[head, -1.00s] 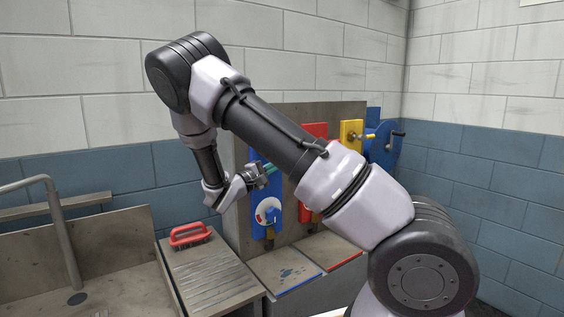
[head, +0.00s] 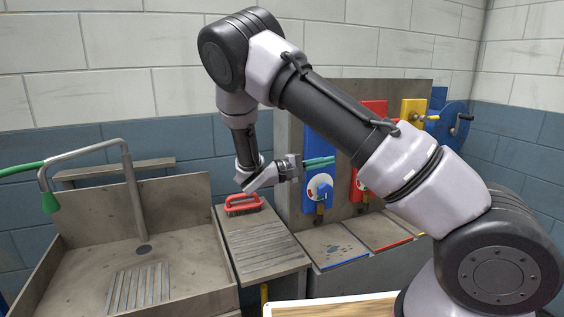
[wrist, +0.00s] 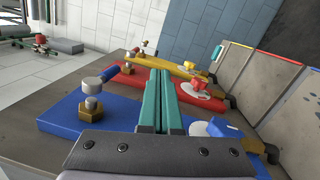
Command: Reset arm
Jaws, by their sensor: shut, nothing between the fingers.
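My arm reaches up and folds down across the head view. My gripper (head: 333,161) has teal fingers and points right, in front of the upright blue panel (head: 321,135). In the wrist view the two teal fingers (wrist: 166,100) lie side by side, shut, with nothing between them. Below and beyond them are the blue panel (wrist: 75,122) with a white-and-blue dial (wrist: 215,128), the red panel (wrist: 135,78) and the yellow panel (wrist: 160,62). I cannot tell whether the fingers touch the panel.
A red-handled brush (head: 243,204) lies on the ribbed drainboard (head: 262,245) left of the panels. A sink (head: 190,255) with a tall tap (head: 130,185) stands further left. A blue wheel with a crank (head: 455,122) is at the back right. A wooden board (head: 330,307) shows at the bottom edge.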

